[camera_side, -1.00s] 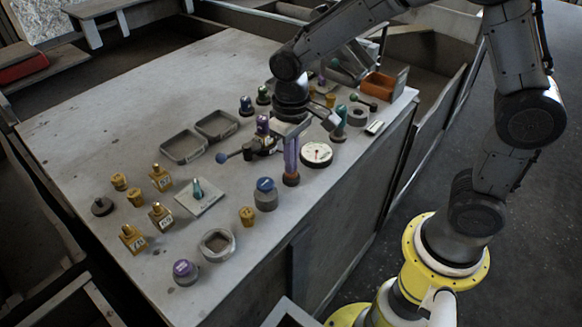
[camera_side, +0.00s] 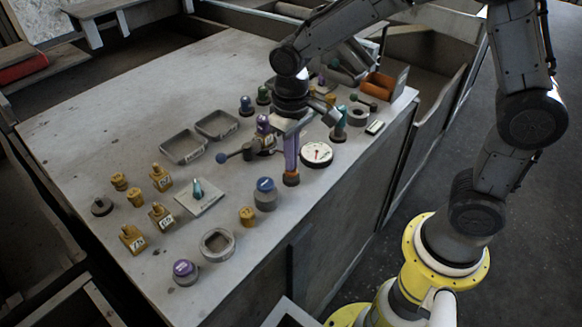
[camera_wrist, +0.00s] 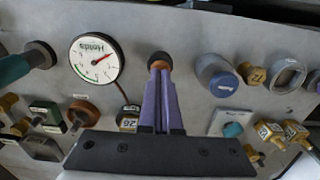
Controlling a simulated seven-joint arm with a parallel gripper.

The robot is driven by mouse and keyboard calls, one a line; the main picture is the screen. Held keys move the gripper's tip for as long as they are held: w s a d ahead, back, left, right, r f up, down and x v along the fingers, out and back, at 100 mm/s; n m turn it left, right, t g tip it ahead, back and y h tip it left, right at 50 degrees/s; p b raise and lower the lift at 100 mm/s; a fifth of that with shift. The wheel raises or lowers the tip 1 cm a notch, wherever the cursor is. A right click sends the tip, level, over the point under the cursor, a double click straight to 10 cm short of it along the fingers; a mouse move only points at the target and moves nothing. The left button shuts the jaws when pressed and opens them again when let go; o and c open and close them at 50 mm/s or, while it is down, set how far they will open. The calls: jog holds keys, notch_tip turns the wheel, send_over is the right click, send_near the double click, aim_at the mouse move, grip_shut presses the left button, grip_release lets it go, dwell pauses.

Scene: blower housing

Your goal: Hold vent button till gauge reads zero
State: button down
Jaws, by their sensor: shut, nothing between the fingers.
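The gauge (camera_side: 317,154) is a round white dial with a red needle, lying on the bench right of my fingers. In the wrist view the gauge (camera_wrist: 96,59) stands left of the fingers, its needle slanted off to one side; its small figures are hard to read. My gripper (camera_side: 291,170) has purple fingers, shut together and pointing down. Their tips meet a small dark button-like part with an orange-brown band (camera_side: 291,181). In the wrist view the gripper (camera_wrist: 160,68) has its tips against that dark round part (camera_wrist: 160,58). I cannot tell how far it is pressed.
A blue-topped grey knob (camera_side: 265,194) stands close left of the fingers. A blue-ended lever (camera_side: 222,157) and a teal-handled part (camera_side: 338,125) are nearby. Two grey trays (camera_side: 183,146) lie farther back. Several brass parts (camera_side: 161,216) stand at left.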

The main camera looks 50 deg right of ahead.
dwell(0.3)
jog(key=shift+r, duration=3)
jog(key=s+d+r+m+t, duration=0.1)
jog(key=s+d+r+t, duration=0.2)
jog(key=s+d+r, duration=0.35)
jog(key=s+d+f+n+t, duration=0.1)
jog(key=s+t, duration=0.1)
jog(key=s, duration=0.9)
jog(key=shift+t, duration=0.3)
